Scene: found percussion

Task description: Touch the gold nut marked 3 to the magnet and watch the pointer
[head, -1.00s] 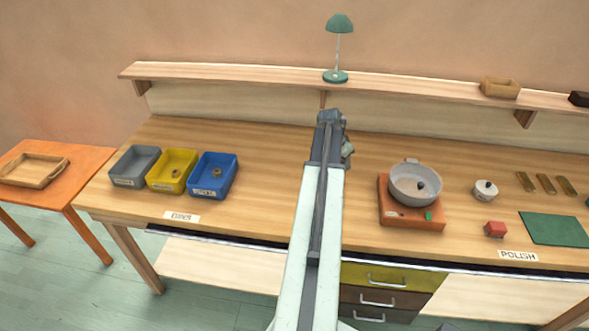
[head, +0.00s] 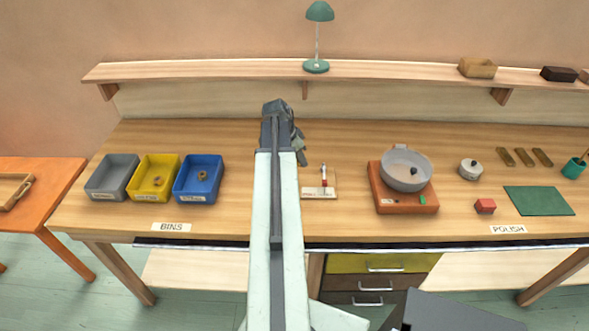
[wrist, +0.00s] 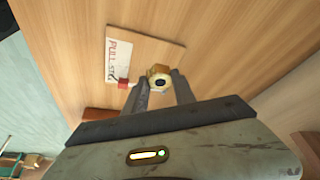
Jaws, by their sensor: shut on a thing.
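My gripper (wrist: 160,92) is shut on a gold nut (wrist: 158,71), which shows between the fingertips in the wrist view. A pale ring and dark hole show on the nut; no number is readable. A small red piece (wrist: 123,83), perhaps the magnet or part of the pointer, shows close left of the fingers. In the head view, the board (head: 312,180) and red piece (head: 325,169) lie just right of my gripper (head: 303,158). I cannot tell whether nut and red piece touch.
An orange scale (head: 404,202) with a grey pan (head: 405,170) stands right of the board. A green mat (head: 539,201) lies farther right.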

